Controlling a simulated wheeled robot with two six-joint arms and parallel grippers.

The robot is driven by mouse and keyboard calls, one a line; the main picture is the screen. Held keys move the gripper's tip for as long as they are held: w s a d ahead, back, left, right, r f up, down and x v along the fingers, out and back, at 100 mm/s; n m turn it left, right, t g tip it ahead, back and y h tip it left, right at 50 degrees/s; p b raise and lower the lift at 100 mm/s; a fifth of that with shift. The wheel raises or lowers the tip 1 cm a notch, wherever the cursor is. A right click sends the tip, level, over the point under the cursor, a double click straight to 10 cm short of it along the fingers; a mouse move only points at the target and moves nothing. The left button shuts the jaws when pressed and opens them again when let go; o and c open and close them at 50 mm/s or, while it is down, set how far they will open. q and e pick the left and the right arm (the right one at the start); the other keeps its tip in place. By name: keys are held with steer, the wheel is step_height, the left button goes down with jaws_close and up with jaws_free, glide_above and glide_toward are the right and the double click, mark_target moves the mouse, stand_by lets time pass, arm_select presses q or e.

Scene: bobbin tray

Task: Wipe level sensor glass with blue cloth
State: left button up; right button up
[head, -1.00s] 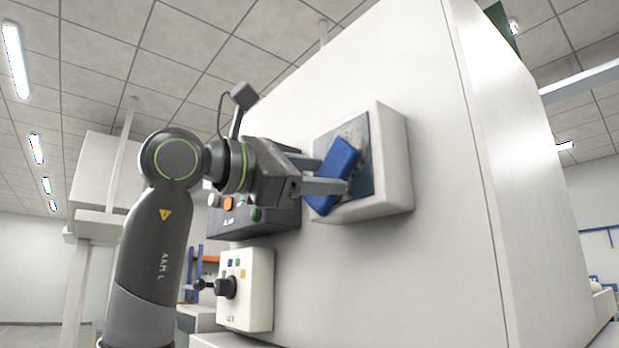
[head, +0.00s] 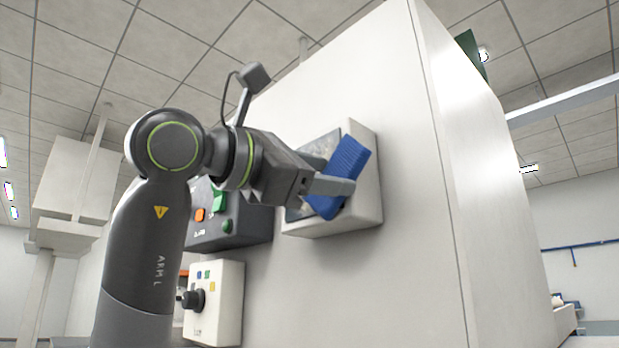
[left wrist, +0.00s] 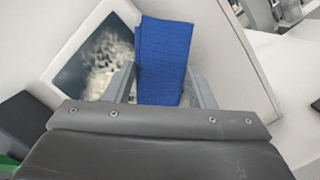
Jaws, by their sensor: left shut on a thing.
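My left gripper (head: 338,178) is shut on the blue cloth (head: 349,158), a folded ribbed pad held tilted. The sensor glass (head: 296,213) is a dark panel in a white box (head: 370,195) on the cabinet's face. The cloth and fingers hide part of it in the head view. In the left wrist view the cloth (left wrist: 163,62) stands at the right side of the glass (left wrist: 75,72), over the box's right rim. A whitish smudge (left wrist: 108,58) shows on the glass. I cannot tell whether the cloth touches the box. My right gripper is not in view.
A dark button panel (head: 240,232) with orange and green buttons is mounted left of and below the glass box. A white box with a black knob (head: 192,299) sits under it. The large cabinet face (head: 415,150) right of the glass box is bare.

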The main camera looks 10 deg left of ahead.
arm_select(q)
steer(key=shift+r+p, duration=0.75)
steer(key=shift+r, duration=0.2)
steer(key=shift+w+a, duration=3.5)
steer(key=shift+a, duration=0.95)
steer(key=shift+s+d+r+b, duration=0.2)
steer(key=shift+s+d+r, duration=0.1)
steer(key=shift+s+d, duration=1.05)
steer(key=shift+s+d+r+b, duration=0.25)
steer(key=shift+s+d, duration=0.75)
steer(key=shift+d, duration=0.7)
steer(key=shift+s+d+r+b, duration=0.2)
steer(key=shift+s+d+r, duration=0.1)
steer(key=shift+s+d, duration=1.05)
steer(key=shift+w+d, duration=0.1)
steer(key=shift+w, duration=0.1)
steer(key=shift+r+b+v, duration=0.15)
steer(key=shift+b+v, duration=0.25)
steer(key=shift+v, duration=1)
steer(key=shift+r+b+v, duration=0.15)
steer(key=shift+b+v, duration=0.2)
steer(key=shift+v, duration=1.05)
